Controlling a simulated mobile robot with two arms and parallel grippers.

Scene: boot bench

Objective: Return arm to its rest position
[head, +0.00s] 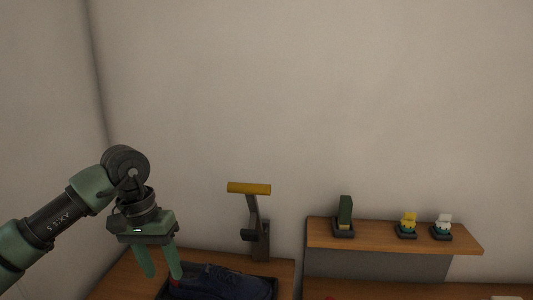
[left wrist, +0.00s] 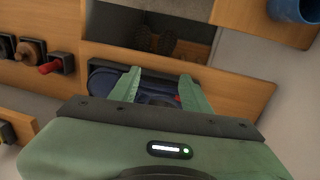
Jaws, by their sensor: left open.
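My left gripper (head: 162,276) is open and empty, fingers pointing down, at the left of the head view. It hangs above or in front of the left end of a dark tray holding a dark blue shoe (head: 225,282); the exact gap cannot be told. In the left wrist view the open fingers (left wrist: 161,75) frame part of the tray and the dark blue shoe (left wrist: 104,78), partly hidden by the gripper body. My left arm (head: 55,222) reaches in from the left edge. My right gripper is not in view.
A stand with a yellow bar (head: 249,188) rises behind the shoe. The wrist view shows a red-handled item (left wrist: 50,67) and a blue cup (left wrist: 293,10). Space above is clear.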

